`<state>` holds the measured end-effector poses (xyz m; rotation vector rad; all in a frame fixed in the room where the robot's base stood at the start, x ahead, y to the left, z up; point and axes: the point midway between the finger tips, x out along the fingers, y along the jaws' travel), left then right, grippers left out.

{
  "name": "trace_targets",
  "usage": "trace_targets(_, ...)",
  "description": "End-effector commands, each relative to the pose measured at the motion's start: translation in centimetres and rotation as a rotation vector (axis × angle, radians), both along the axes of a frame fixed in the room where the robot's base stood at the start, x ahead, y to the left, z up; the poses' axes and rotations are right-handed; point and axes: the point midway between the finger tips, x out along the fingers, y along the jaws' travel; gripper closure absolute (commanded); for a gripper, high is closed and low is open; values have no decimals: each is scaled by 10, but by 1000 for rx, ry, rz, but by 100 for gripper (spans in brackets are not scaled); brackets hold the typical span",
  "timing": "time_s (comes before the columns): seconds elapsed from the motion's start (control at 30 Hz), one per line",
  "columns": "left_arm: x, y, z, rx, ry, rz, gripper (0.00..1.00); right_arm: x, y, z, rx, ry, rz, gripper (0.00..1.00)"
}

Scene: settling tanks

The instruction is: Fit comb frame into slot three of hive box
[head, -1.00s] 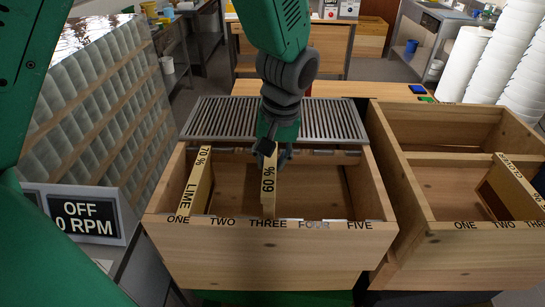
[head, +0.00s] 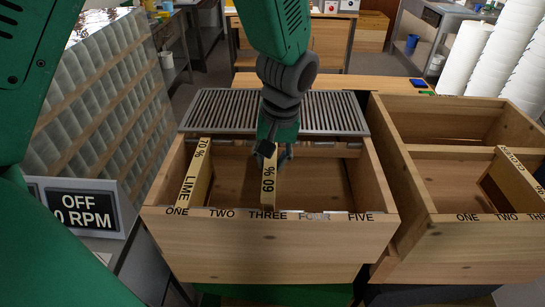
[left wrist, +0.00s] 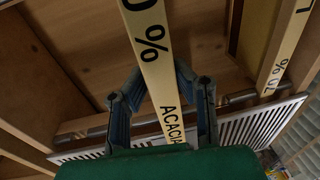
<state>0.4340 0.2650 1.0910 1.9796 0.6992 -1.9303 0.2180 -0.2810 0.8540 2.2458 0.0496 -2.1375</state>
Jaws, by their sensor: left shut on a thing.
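The hive box (head: 290,240) is an open wooden box with slot labels ONE to FIVE along its front rim. The comb frame (head: 268,190), a pale bar marked 60 %, lines up with the THREE label. Its front end is at the front rim; I cannot tell whether it rests there. My left gripper (head: 270,150) is shut on the frame's far part, inside the back of the box. In the left wrist view the comb frame (left wrist: 153,55) reads ACACIA between the fingers of the left gripper (left wrist: 160,100). My right gripper is out of view.
A LIME 70 % frame (head: 195,175) stands in slot one. A metal grille (head: 215,110) lies behind the box. A second wooden box (head: 420,180) stands close on the right, holding a frame. An OFF 0 RPM display (head: 82,210) is at left.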

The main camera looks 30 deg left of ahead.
Motion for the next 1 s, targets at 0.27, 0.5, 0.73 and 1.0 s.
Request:
trace_targets(0.27, 0, 0, -7, 1, -1, 0, 100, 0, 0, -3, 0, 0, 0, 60)
trace_targets(0.5, 1, 0, -13, 0, -2, 0, 100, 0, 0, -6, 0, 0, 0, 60)
trace_targets(0.73, 1, 0, -18, 0, -2, 0, 100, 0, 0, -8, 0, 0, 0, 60)
trace_targets(1.0, 1, 0, -24, 0, -1, 0, 100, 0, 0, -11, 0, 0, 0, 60)
